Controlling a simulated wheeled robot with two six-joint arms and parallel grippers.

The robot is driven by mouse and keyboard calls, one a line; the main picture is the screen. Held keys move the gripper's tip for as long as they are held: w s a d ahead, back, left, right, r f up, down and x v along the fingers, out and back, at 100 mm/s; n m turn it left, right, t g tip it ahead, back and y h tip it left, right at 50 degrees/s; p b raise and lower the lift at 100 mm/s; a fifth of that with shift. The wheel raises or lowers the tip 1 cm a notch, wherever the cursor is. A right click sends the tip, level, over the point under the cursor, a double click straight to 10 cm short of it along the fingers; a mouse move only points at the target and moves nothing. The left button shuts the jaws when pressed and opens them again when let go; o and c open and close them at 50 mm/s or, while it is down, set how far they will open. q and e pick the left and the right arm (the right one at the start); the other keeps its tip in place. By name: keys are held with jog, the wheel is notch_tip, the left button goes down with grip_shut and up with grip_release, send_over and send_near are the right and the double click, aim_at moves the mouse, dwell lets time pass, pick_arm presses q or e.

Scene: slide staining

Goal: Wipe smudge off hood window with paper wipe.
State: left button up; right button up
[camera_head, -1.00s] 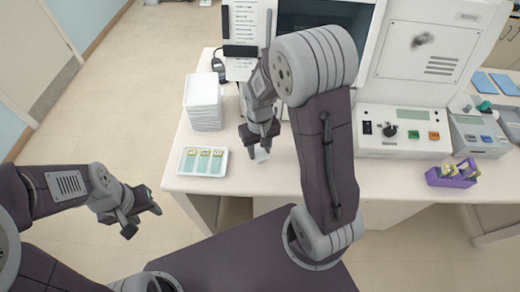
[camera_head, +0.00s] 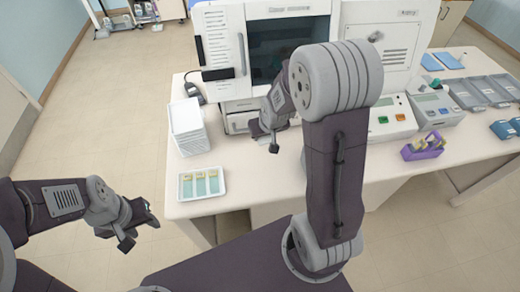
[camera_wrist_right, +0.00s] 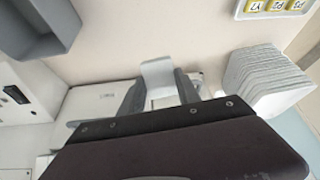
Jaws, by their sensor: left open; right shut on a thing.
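A dark grey smudge (camera_head: 376,37) shows on the white upper panel of the instrument at the top right of the head view. My right gripper (camera_head: 270,140) is over the bench in front of the dark-windowed cabinet (camera_head: 288,48). In the right wrist view it is shut on a white paper wipe (camera_wrist_right: 158,78), which sticks out between the fingers. The wipe is hardly visible in the head view. The gripper is well left of and below the smudge, apart from it. My left gripper (camera_head: 139,229) is open and empty, left of the bench.
A white tray of slides (camera_head: 203,195) and a white stack (camera_head: 188,128) stand at the bench's left end. A control box (camera_head: 392,122), a purple rack (camera_head: 422,150) and grey trays (camera_head: 490,90) are to the right. The front middle of the bench is clear.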

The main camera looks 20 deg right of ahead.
jog(key=w+d+r+m+t+h+p, duration=0.1)
jog(key=w+d+r+t+p, duration=0.1)
jog(key=r, duration=0.4)
jog(key=w+d+r+t+p, duration=0.2)
jog(key=r+t, duration=0.1)
jog(key=r, duration=0.3)
jog(key=t+h+p, duration=0.1)
jog(key=t+p, duration=0.2)
send_near(273, 54)
jog(key=shift+m, duration=0.3)
jog(key=b+x, duration=0.1)
jog(key=x, duration=0.3)
jog(key=shift+a+f, duration=0.1)
jog(key=shift+f, duration=0.1)
jog(key=shift+w+f, duration=0.1)
jog(key=shift+w, duration=0.25)
jog(key=shift+b+x, duration=0.3)
jog(key=shift+x, duration=0.65)
